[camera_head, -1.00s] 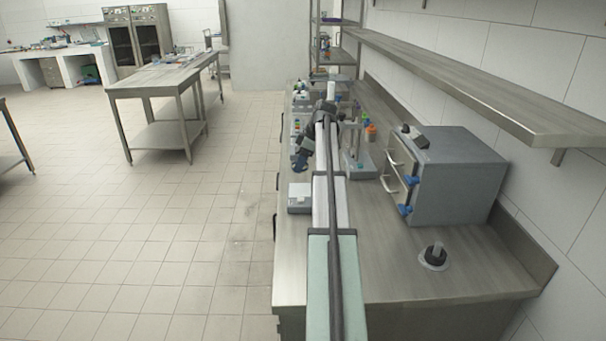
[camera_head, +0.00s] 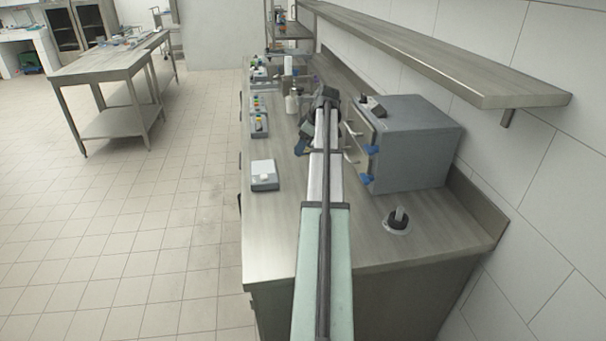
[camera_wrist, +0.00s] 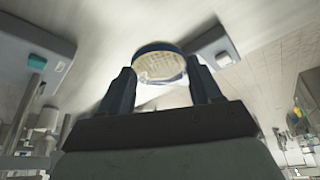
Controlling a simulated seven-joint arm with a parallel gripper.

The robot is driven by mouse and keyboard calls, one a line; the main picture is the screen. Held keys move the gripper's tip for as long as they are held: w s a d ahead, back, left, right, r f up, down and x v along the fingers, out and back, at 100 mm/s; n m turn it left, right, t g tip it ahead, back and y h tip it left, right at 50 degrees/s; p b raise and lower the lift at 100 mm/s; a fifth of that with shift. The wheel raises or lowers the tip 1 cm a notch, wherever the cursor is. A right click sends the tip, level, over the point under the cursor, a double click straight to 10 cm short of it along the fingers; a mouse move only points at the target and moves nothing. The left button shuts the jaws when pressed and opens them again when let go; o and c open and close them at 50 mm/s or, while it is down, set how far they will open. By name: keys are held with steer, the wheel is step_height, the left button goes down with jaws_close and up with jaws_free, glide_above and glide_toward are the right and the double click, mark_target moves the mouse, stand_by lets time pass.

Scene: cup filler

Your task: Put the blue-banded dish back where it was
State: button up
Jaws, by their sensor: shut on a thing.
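In the wrist view my gripper (camera_wrist: 161,78) is shut on the blue-banded dish (camera_wrist: 158,66), a round, shallow, pale dish with a dark blue rim. The dish sits between the two dark fingertips. In the head view my gripper (camera_head: 308,142) is above the steel bench, left of the grey cabinet. I cannot make out the dish there, as the arm and wrist cover that spot.
The grey cabinet (camera_head: 415,148) has blue-marked handles on its left face. A small device with a white top (camera_head: 263,172) stands by the bench's left edge. A dark knob on a round base (camera_head: 397,221) stands at the front. A long shelf (camera_head: 430,55) runs above.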

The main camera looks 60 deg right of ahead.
mark_target(300, 175)
step_height(300, 175, down, 10)
steer(key=shift+r, duration=0.15)
stand_by(0.4)
steer(key=o, duration=1.1)
steer(key=v, duration=1.2)
steer(key=shift+w, duration=0.1)
steer(key=shift+w, duration=0.1)
